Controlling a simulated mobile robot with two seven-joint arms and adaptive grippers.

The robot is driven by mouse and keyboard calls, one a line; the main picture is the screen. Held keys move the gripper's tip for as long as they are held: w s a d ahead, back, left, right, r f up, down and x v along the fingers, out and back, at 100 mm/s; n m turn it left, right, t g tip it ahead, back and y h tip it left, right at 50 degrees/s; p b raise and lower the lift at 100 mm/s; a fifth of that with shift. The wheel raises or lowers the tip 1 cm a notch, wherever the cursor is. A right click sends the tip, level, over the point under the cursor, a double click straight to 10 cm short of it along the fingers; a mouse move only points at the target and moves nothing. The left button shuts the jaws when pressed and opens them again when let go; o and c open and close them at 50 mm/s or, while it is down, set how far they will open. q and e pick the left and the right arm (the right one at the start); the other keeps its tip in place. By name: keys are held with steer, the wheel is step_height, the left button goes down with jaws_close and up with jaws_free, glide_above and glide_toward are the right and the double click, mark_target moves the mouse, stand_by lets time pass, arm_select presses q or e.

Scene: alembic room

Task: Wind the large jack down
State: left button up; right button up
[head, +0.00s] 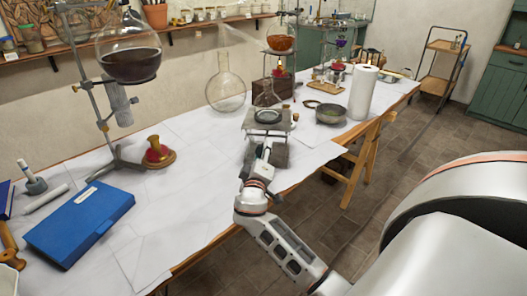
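A jack with a flat grey top plate (250,122) stands near the table's front edge, in the middle of the head view. My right gripper (265,152) is at the front of the jack, low under the plate. Its fingers are small and partly hidden against the dark base, so I cannot tell whether they touch the jack or are shut. My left gripper is out of view.
A clamp stand holds a dark-filled flask (130,62) at left. A blue case (80,224) lies front left. Bare cloth lies between.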

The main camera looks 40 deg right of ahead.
steer(key=o, duration=1.1)
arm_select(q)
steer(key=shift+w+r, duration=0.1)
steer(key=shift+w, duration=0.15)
arm_select(e)
steer(key=v, duration=1.2)
